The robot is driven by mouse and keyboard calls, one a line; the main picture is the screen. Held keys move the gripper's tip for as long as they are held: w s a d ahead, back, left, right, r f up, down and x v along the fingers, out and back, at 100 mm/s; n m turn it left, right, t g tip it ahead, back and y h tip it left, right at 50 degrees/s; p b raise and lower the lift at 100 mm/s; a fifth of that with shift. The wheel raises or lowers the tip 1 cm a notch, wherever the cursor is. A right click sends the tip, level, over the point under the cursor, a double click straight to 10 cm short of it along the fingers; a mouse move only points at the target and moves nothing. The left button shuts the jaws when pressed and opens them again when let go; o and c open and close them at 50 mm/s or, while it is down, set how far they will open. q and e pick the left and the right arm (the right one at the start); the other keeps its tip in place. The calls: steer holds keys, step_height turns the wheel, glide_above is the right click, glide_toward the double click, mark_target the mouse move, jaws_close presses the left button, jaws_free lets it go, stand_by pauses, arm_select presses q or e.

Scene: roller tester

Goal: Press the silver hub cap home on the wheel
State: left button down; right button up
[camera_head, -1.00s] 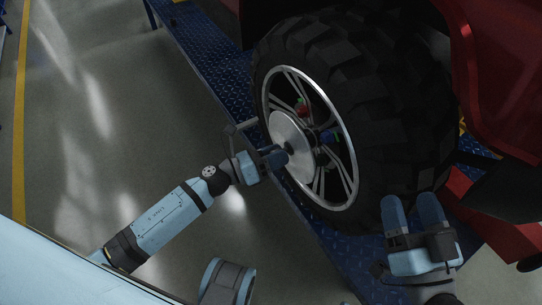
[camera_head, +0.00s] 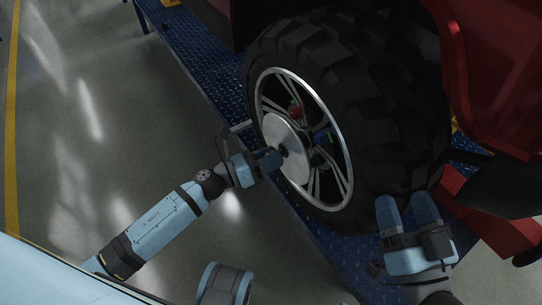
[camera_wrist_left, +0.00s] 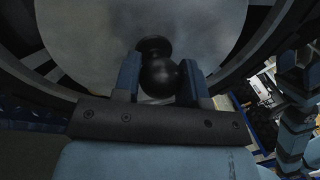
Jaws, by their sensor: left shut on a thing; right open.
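The silver hub cap (camera_head: 282,130) is a round plate with a black knob at its middle. It stands in front of the wheel's spoked rim (camera_head: 345,190), over its central part. My left gripper (camera_head: 274,159) is at the knob. In the left wrist view my left gripper (camera_wrist_left: 161,78) has its fingers on both sides of the black ball knob (camera_wrist_left: 160,76), with the cap's face (camera_wrist_left: 95,30) beyond. Whether the cap touches the hub cannot be told. My right gripper (camera_head: 407,208) is open and empty, near the tire's lower right.
The big black tire (camera_head: 385,100) stands on a blue tread-plate platform (camera_head: 205,65). Red bodywork (camera_head: 500,80) overhangs at the right. The grey floor at the left is clear.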

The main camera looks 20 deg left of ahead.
mark_target(284, 150)
arm_select(q)
steer(key=shift+w+d, duration=0.2)
steer(key=shift+w, duration=0.1)
steer(key=shift+x, duration=1.1)
steer(key=shift+w, duration=0.3)
steer(key=shift+w+d, duration=0.1)
steer(key=c, duration=0.6)
jaws_free()
steer(key=shift+w+d, duration=0.1)
steer(key=shift+f, duration=0.1)
